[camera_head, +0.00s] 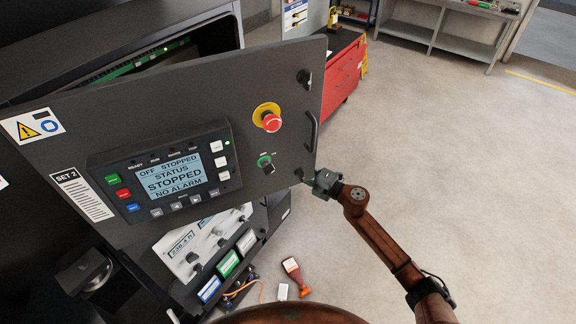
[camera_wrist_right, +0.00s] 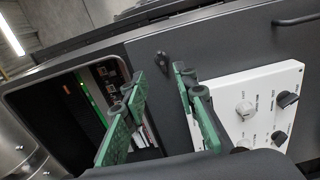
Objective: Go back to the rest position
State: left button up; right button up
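My right gripper (camera_head: 303,177) comes in from the right in the head view, at the lower right edge of the open SET 2 control door (camera_head: 225,60). In the right wrist view its two green fingers (camera_wrist_right: 158,78) stand apart with nothing held between them. In the head view it is close to the rotary switch (camera_head: 268,167) and below the door handle (camera_head: 312,132); I cannot tell if it touches the door. The display (camera_head: 172,177) on the door reads STOPPED and NO ALARM. My left gripper is not in view.
A red emergency stop button (camera_head: 271,122) sits on the door. A white panel with knobs (camera_wrist_right: 250,100) shows in the right wrist view. A red-and-white object (camera_head: 296,275) is on the floor. A red cabinet (camera_head: 343,72) and a grey workbench (camera_head: 450,40) stand behind. The floor at right is clear.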

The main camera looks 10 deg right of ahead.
jog(key=shift+f, duration=0.1)
